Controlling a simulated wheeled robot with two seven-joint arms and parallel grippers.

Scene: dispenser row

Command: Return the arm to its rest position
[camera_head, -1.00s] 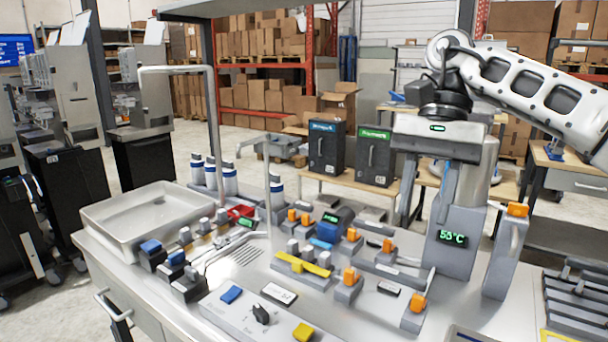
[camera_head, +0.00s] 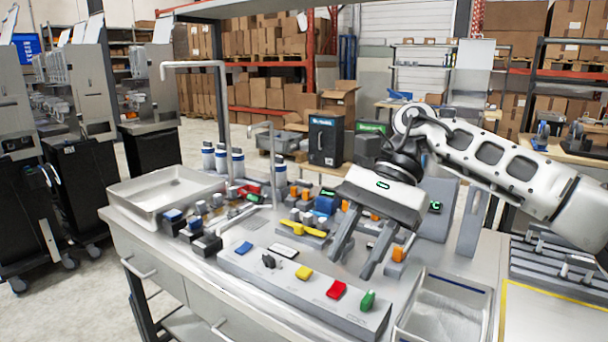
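My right gripper (camera_head: 353,259) comes in from the right on my white arm and hangs over the counter, above its middle right part. Its two grey fingers point down and stand apart with nothing seen between them. They hide part of the row of orange-topped dispensers (camera_head: 398,252) behind. My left gripper is outside the view.
A control panel with coloured switches (camera_head: 303,272) runs along the counter's front. An empty tray (camera_head: 442,309) lies at front right, a slotted rack (camera_head: 560,262) right of it. A large sink tray (camera_head: 165,192) is at left. White bottles (camera_head: 222,160) stand behind.

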